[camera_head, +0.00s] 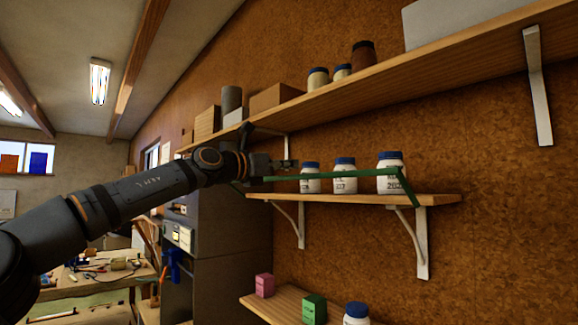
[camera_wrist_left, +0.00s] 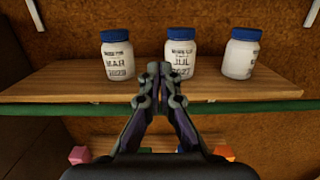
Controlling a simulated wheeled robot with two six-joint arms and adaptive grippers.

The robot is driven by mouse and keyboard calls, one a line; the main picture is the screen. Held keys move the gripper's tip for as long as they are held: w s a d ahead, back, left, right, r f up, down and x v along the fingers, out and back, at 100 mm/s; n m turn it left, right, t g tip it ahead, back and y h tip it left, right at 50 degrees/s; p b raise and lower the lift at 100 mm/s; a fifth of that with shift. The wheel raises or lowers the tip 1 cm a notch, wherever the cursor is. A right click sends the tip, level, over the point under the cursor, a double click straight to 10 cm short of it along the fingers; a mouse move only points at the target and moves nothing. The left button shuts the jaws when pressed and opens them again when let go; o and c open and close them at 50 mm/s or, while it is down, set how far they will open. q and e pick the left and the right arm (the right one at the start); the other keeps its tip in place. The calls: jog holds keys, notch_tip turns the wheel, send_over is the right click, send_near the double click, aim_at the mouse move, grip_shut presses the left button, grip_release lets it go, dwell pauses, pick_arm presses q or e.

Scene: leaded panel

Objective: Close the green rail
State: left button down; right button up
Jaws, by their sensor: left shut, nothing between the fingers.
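The green rail (camera_head: 335,175) is a thin bar running across the front of the middle shelf (camera_head: 350,198). In the head view it is above the shelf board and crosses in front of the jars, with a slanted arm at its right end reaching to the board. In the left wrist view the rail (camera_wrist_left: 235,107) runs along the shelf's front edge, partly hidden behind my gripper. My left gripper (camera_head: 293,164) is shut and empty near the rail's left part. In the wrist view its fingertips (camera_wrist_left: 160,68) point at the middle jar; I cannot tell whether they touch anything. My right gripper is out of view.
Three white jars with blue lids, left (camera_head: 310,178), middle (camera_head: 344,176) and right (camera_head: 390,174), stand on the middle shelf. An upper shelf (camera_head: 400,84) holds boxes and jars. A lower shelf (camera_head: 280,300) holds a pink box (camera_head: 265,285) and a green box (camera_head: 314,307).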

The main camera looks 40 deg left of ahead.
pick_arm(q)
jog(key=shift+w+d, duration=0.1)
jog(key=shift+w, duration=0.1)
jog(key=s+f, duration=0.1)
jog(key=s, duration=1)
jog(key=shift+s+a, duration=0.4)
jog(key=shift+a, duration=0.05)
jog(key=shift+f, duration=0.1)
